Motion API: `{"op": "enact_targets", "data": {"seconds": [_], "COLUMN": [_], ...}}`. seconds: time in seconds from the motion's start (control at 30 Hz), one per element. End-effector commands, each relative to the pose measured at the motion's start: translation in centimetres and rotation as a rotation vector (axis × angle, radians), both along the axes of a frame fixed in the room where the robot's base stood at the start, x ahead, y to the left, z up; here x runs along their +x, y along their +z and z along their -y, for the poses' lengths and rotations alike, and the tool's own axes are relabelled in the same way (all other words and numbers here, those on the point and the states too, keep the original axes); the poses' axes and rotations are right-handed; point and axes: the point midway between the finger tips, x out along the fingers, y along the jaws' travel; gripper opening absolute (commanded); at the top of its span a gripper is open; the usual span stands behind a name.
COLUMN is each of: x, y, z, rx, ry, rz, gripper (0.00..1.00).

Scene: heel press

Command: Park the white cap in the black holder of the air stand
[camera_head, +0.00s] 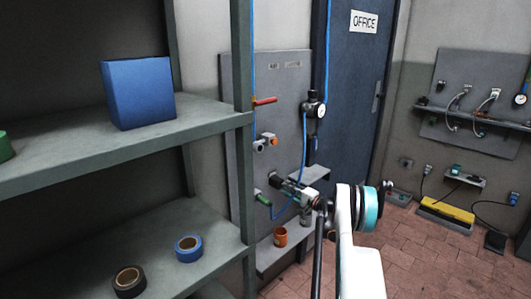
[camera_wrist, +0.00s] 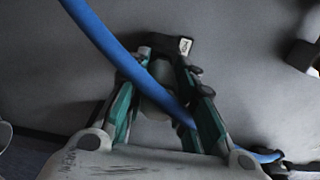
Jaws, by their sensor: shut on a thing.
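The air stand (camera_head: 235,120) is a grey upright panel in the middle of the head view. My gripper (camera_head: 279,181) is at its lower part. In the wrist view my gripper (camera_wrist: 164,68) has its teal fingers closed around a pale grey piece, seemingly the white cap (camera_wrist: 150,108), partly hidden by the fingers and a blue hose (camera_wrist: 105,42). A black block with a small white label, seemingly the black holder (camera_wrist: 165,46), is right at the fingertips. I cannot tell whether the cap touches or sits in it. In the head view the cap cannot be made out.
The blue hose crosses over my fingers. An orange cup (camera_head: 280,237) stands on a low ledge below. A gauge (camera_head: 314,109), a red-handled valve (camera_head: 264,101) and a grey-orange fitting (camera_head: 267,141) are above. A shelf (camera_head: 205,115) with a blue box (camera_head: 139,92) is at left.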

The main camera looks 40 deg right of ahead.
Motion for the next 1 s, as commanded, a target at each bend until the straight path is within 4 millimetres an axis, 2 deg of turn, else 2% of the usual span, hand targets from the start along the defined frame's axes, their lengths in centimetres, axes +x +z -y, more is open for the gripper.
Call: {"op": "enact_targets", "data": {"seconds": [0.83, 0.87, 0.93, 1.0], "x": [1.5, 1.5, 1.5, 1.5], "y": [0.0, 0.0, 0.0, 0.0], "z": [-0.1, -0.1, -0.1, -0.1], "rx": [0.0, 0.0, 0.0, 0.0], "ry": [-0.001, -0.001, -0.001, -0.001], "rz": [0.0, 0.0, 0.0, 0.0], "gripper": [0.0, 0.28, 0.44, 0.47]}}
